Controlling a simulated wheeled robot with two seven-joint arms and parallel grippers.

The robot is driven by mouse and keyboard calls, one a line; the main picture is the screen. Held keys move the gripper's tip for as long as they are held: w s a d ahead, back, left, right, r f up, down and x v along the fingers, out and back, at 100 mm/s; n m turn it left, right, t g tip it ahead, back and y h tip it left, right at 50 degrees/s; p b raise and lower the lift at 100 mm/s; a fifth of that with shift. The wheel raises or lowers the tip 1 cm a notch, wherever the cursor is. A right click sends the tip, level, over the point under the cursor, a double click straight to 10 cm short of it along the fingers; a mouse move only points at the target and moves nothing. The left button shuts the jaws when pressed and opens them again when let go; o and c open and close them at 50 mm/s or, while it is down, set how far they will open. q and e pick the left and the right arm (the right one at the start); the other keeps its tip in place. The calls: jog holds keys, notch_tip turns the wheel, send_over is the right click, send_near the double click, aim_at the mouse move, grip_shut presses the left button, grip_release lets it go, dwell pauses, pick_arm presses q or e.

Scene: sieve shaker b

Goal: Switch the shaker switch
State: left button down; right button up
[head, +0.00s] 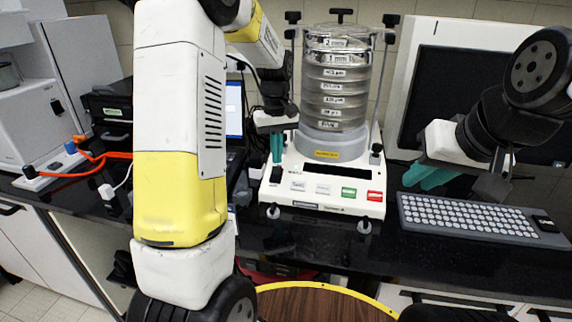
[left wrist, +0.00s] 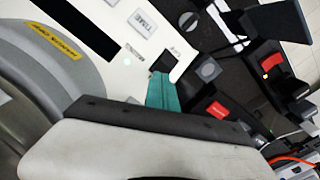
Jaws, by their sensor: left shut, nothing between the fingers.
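The sieve shaker (head: 330,150) stands on the dark bench, with a white base and a stack of clear sieves. Its black switch (head: 275,174) is at the left end of the front panel, left of the TIME button. The switch also shows in the left wrist view (left wrist: 164,61). My left gripper (head: 277,150) is shut and empty, its teal fingers pointing down just above the switch. In the left wrist view its fingertips (left wrist: 162,90) appear close to the switch; I cannot tell whether they touch. My right gripper (head: 430,177) is over the bench at the right, its finger gap unclear.
A grey keyboard (head: 475,215) lies right of the shaker, below my right gripper, with a large dark monitor (head: 440,100) behind it. A screen (head: 234,110) and black boxes (head: 110,110) with orange cables stand to the left. My left arm hides part of the bench.

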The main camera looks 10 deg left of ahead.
aim_at(277, 167)
pick_arm(q)
jog(key=shift+f, duration=1)
dwell(0.8)
jog(key=shift+r, duration=3.55)
